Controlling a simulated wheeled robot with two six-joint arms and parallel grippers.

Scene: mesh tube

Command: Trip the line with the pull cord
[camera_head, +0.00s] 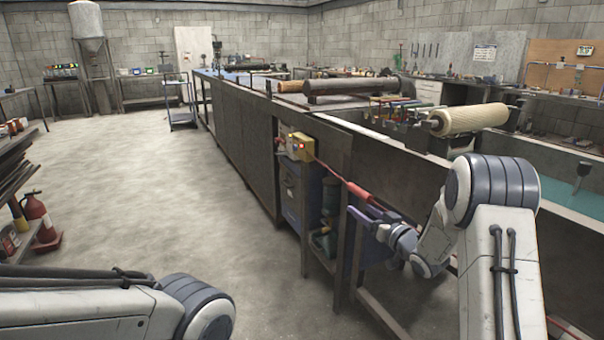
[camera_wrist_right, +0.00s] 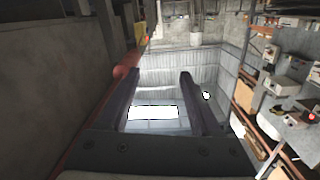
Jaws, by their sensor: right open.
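The red pull cord (camera_head: 330,171) runs along the side of the long line from a yellow switch box (camera_head: 302,147), with a thicker red sleeve (camera_head: 360,192) near my right gripper. My right gripper (camera_head: 369,211) is open and close to the cord. In the right wrist view, the open jaws (camera_wrist_right: 158,76) have nothing between them, and the red cord (camera_wrist_right: 123,70) passes to the left of the left finger. I cannot tell whether they touch. The yellow box (camera_wrist_right: 140,33) is further ahead there. Only my left arm's links show at lower left; its gripper is not in view.
A dark frame post (camera_head: 345,240) and a blue cabinet (camera_head: 290,195) stand under the line near my right gripper. A tan roll (camera_head: 468,120) sits above the line. A red fire extinguisher (camera_head: 38,215) stands at left. The middle floor (camera_head: 170,190) is clear.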

